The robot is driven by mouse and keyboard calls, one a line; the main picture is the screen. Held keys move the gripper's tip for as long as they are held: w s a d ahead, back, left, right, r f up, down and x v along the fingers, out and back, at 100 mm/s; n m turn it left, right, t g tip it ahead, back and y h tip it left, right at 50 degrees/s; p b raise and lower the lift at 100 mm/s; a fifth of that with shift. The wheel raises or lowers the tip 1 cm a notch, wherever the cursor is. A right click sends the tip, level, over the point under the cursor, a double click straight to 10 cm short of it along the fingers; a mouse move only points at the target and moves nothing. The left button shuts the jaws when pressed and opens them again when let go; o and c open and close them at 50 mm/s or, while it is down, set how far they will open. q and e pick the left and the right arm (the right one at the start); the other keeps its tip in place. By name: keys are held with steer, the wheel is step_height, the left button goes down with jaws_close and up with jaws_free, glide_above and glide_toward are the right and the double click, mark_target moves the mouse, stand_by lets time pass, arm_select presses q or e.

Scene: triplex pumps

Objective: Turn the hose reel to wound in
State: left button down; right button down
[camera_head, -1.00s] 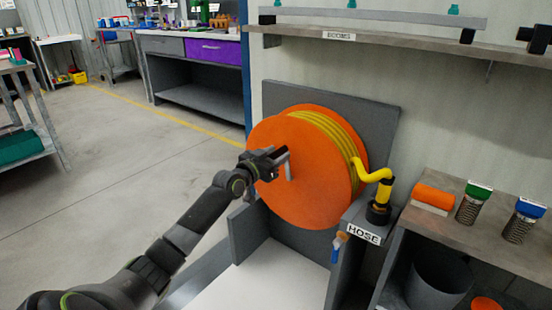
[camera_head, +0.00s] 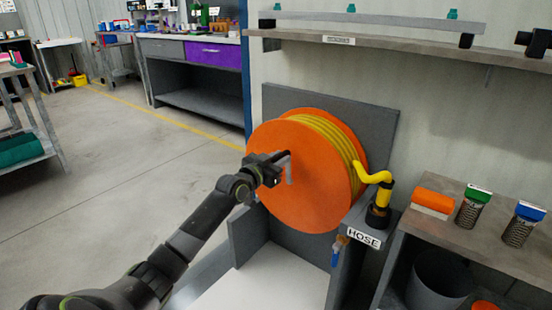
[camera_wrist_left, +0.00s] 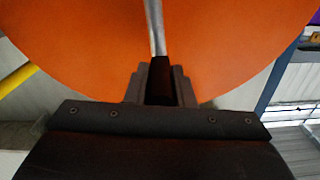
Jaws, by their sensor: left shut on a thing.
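The hose reel (camera_head: 315,195) is a big orange drum with yellow hose (camera_head: 333,140) wound between its two discs. It stands upright against a dark grey back plate. My left gripper (camera_head: 283,162) is at the near disc, shut on the reel's crank handle. The grey crank arm (camera_head: 290,173) hangs below the jaws in the head view. In the left wrist view the crank arm (camera_wrist_left: 155,28) runs up from the jaws (camera_wrist_left: 160,80) across the orange disc (camera_wrist_left: 215,45). My right gripper is not in view.
The hose end with a yellow and black nozzle (camera_head: 380,203) stands on a grey post labelled HOSE (camera_head: 363,238). A bench at right bears an orange roll (camera_head: 433,200) and two spring items. A shelf (camera_head: 430,48) hangs above. Open floor lies at left.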

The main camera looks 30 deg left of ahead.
arm_select(q)
steer(key=shift+d+m, duration=0.35)
steer(key=shift+m, duration=0.05)
steer(key=c, duration=1.3)
jaws_free()
steer(key=shift+d, duration=0.1)
steer(key=shift+o, duration=0.2)
steer(key=shift+s, duration=0.15)
